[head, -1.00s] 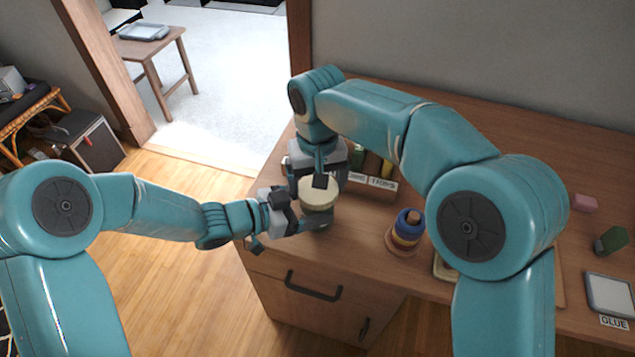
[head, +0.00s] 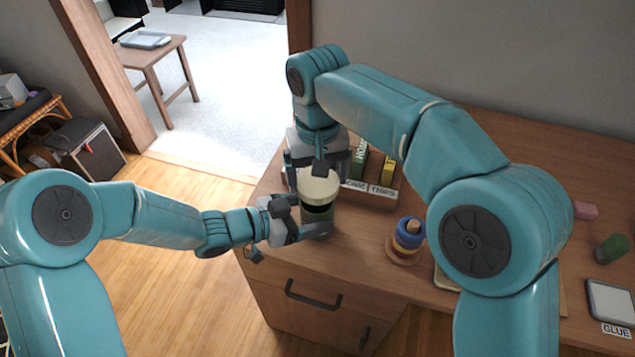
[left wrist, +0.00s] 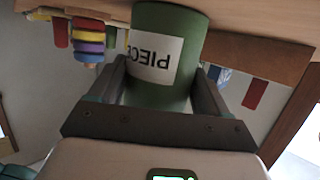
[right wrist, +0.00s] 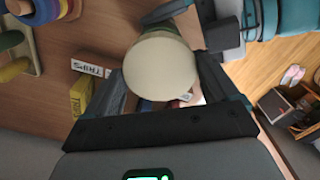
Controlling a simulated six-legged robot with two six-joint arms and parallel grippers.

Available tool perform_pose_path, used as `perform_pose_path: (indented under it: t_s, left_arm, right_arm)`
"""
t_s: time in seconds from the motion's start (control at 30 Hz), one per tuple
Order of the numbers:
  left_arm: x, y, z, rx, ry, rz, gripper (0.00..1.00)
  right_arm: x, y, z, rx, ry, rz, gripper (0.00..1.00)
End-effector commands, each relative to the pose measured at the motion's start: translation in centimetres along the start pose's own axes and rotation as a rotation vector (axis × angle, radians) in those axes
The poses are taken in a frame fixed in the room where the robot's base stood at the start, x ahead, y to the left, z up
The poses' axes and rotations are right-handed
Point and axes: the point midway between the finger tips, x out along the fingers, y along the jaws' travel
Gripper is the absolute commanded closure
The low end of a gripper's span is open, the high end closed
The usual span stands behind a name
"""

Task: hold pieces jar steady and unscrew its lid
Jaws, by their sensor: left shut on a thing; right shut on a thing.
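The pieces jar (head: 318,224) is green and stands upright near the desk's left end. Its label, which starts "PIEC", shows upside down in the left wrist view (left wrist: 155,62). My left gripper (left wrist: 157,80) is shut around the jar body from the left, low on it. The cream round lid (head: 319,187) is above the jar, with a dark band between lid and green body, so it looks raised off the mouth. My right gripper (right wrist: 162,78) points down from above and is shut on the lid, whose pale top fills the space between its fingers (right wrist: 160,68).
Behind the jar is a labelled wooden organizer (head: 378,199) with green and yellow blocks. A ring stacker (head: 408,236) stands to the right. A pink block (head: 585,211), a green piece (head: 611,247) and a glue-labelled tray (head: 609,298) lie farther right. The desk's left edge is close.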

Motion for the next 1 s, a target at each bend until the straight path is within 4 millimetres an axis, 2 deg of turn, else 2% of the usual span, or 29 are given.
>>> perform_pose_path:
  t_s: [0.1,0.3,0.33,0.4,0.63,0.73,0.87,1.0]
  left_arm:
    - [0.0,0.0,0.0,0.0,0.0,0.0,1.0]
    - [0.0,0.0,0.0,0.0,0.0,0.0,1.0]
    - [0.0,0.0,0.0,0.0,0.0,0.0,0.2]
    - [0.0,0.0,0.0,0.0,0.0,0.0,0.0]
    - [-0.1,0.0,0.0,0.0,0.0,0.0,0.0]
    - [-0.8,-0.1,-0.1,-0.001,0.0,-0.002,0.0]
    - [-3.3,-0.1,-0.1,0.0,-0.001,-0.005,0.0]
    - [-6.7,-0.1,-0.2,0.0,0.0,-0.006,0.0]
  right_arm:
    - [-0.9,0.0,0.0,0.0,-0.001,0.0,0.49]
    - [-1.0,0.0,0.0,0.0,-0.001,0.0,0.49]
    - [-1.0,0.0,0.0,0.0,-0.001,0.0,0.49]
    - [-1.0,0.0,0.0,0.0,-0.001,0.0,0.49]
    - [-1.0,0.0,0.0,0.0,-0.001,0.0,0.49]
    - [-1.1,0.0,0.0,0.0,-0.001,0.0,0.49]
    - [-1.4,0.0,0.0,0.0,-0.001,0.0,0.49]
    - [-1.9,0.0,0.0,0.0,-0.001,0.0,0.49]
